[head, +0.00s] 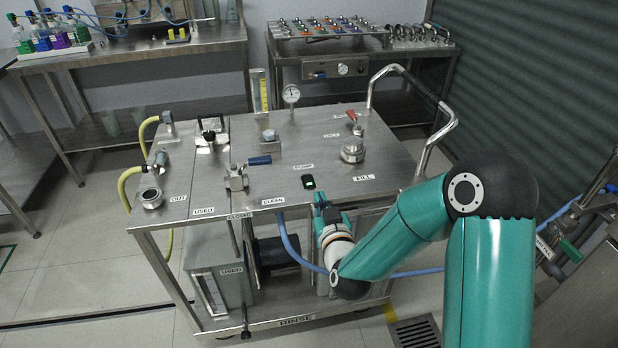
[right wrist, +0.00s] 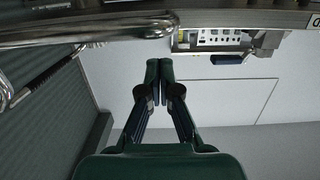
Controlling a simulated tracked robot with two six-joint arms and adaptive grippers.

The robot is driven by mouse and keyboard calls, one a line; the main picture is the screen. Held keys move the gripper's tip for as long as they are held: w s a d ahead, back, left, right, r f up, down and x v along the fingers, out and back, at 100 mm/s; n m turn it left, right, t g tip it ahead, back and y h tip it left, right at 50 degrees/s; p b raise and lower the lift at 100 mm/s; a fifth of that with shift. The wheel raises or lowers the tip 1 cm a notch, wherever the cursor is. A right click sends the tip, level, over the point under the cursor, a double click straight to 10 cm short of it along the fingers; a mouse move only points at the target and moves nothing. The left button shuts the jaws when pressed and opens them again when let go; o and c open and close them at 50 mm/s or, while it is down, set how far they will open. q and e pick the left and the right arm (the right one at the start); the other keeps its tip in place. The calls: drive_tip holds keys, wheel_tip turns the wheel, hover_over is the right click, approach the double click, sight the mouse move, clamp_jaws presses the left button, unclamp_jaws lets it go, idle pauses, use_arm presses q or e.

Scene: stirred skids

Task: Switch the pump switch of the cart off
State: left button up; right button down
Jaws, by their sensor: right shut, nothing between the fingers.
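The steel cart (head: 225,140) stands in the middle of the head view. Its pump switch (head: 308,182) is a small black rocker with a lit green part, near the front edge of the cart top, below the PUMP label (head: 302,167). My right gripper (head: 319,198) is just in front of and slightly right of the switch, by the cart's front edge. I cannot tell whether it touches the cart. In the right wrist view its fingers (right wrist: 160,68) are together and empty. I cannot make out the switch there. My left gripper is not in view.
A blue-handled valve (head: 259,160), a gauge (head: 291,95), a fill port (head: 353,150) and a red-handled valve (head: 351,115) stand on the cart top. A bent handrail (head: 443,125) rises at its right. A blue hose (head: 288,240) hangs in front.

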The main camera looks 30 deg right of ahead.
sight(311, 183)
drive_tip(key=shift+w+a, duration=0.1)
drive_tip(key=p+x, duration=0.1)
drive_tip(key=x, duration=0.9)
drive_tip(key=shift+p, duration=0.3)
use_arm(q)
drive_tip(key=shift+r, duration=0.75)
